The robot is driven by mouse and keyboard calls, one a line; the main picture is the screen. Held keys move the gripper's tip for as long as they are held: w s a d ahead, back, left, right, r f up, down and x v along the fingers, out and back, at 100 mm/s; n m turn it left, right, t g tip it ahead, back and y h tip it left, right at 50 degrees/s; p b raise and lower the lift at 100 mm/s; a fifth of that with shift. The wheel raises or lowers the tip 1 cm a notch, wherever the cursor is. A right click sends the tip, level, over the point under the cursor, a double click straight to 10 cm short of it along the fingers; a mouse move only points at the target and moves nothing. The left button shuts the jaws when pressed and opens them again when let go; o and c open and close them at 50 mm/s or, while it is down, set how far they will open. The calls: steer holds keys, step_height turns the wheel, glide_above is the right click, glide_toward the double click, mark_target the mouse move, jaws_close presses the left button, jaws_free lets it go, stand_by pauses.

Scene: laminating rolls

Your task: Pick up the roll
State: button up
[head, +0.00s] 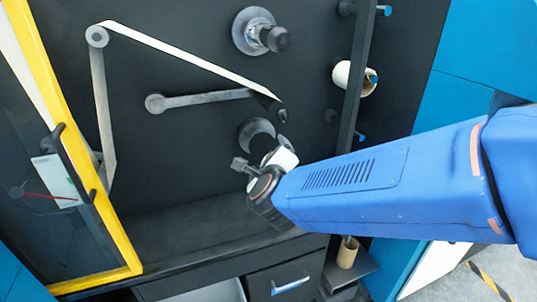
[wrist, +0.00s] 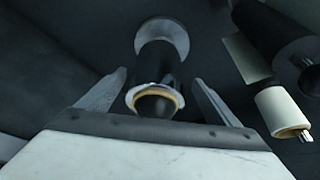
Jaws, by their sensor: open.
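In the wrist view, a roll with a brown cardboard core and a thin pale edge (wrist: 160,92) sits on a dark spindle with a round grey flange (wrist: 162,36) behind it. My gripper (wrist: 158,88) is open, with one finger on each side of the roll and visible gaps to both. In the head view, my gripper (head: 262,153) is just in front of the lower spindle's grey flange (head: 254,130). It and my arm hide most of the roll there.
A white roll (head: 355,78) hangs on a peg at the right. A cardboard tube (head: 347,252) stands low on a shelf. A white web (head: 185,57) runs between rollers above. A yellow-framed door (head: 75,130) is at the left. The black ledge (head: 190,232) is clear.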

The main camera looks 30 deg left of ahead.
steer(key=x, duration=0.4)
steer(key=shift+f, duration=0.3)
steer(key=c, duration=1.4)
steer(key=shift+c, duration=0.2)
steer(key=shift+r, duration=0.15)
